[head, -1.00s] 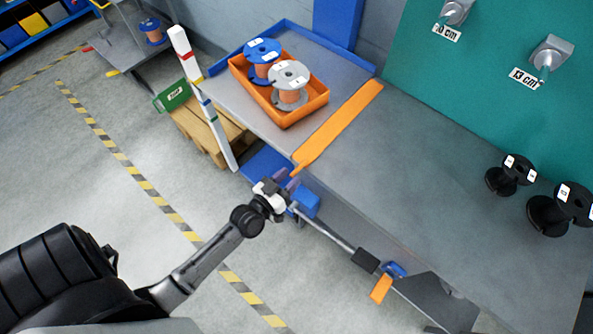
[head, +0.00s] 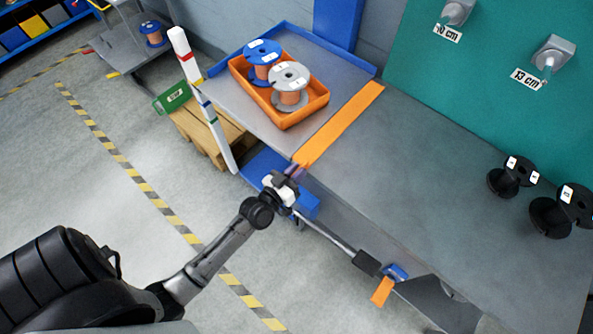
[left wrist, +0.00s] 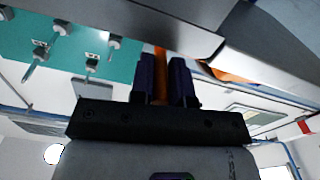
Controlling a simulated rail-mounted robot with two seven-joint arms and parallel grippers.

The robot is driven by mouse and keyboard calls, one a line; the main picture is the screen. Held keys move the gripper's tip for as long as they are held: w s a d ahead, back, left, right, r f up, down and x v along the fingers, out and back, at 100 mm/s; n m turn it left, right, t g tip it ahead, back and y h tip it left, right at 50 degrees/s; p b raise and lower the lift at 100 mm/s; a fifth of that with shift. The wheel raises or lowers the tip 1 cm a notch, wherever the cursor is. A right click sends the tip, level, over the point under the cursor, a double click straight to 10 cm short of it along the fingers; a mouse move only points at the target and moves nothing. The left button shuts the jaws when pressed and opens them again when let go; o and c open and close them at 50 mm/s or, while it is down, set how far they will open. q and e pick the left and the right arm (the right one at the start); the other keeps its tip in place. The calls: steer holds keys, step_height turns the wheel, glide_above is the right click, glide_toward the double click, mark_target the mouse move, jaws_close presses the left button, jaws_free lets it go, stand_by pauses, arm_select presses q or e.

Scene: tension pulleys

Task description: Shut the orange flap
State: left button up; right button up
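The orange flap (head: 343,123) is a long strip lying across the grey table between the tray area and the bare worktop. It looks about level with the tabletop, though its exact tilt is hard to tell. My left gripper (head: 295,173) is at the flap's near end, at the table's front edge. In the left wrist view, my left gripper's dark fingers (left wrist: 164,75) stand close together with a narrow orange piece between them. The orange flap also shows to the right of the fingers (left wrist: 228,75). The fingers hide part of the flap's end. My right gripper is not in view.
An orange tray (head: 312,112) holds a blue spool (head: 262,52) and a grey spool (head: 289,78) beyond the flap. Black spools (head: 512,177) stand on the worktop at right. A white post (head: 203,100) stands left of the table. The middle worktop is clear.

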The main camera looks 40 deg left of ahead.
arm_select(q)
jaws_close()
steer(key=shift+r, duration=0.1)
steer(key=n+p, duration=0.1)
steer(key=r+n+p, duration=0.1)
steer(key=p, duration=0.1)
steer(key=shift+a+r+n, duration=0.2)
steer(key=shift+r+n, duration=0.1)
steer(key=shift+n, duration=0.1)
steer(key=a+r+n+p, duration=0.2)
steer(key=a+n, duration=0.3)
steer(key=n, duration=1)
steer(key=shift+a+r+p, duration=0.15)
steer(key=shift+a+p, duration=0.15)
steer(key=shift+p, duration=0.3)
steer(key=shift+s+a+n, duration=0.1)
steer(key=shift+n, duration=0.3)
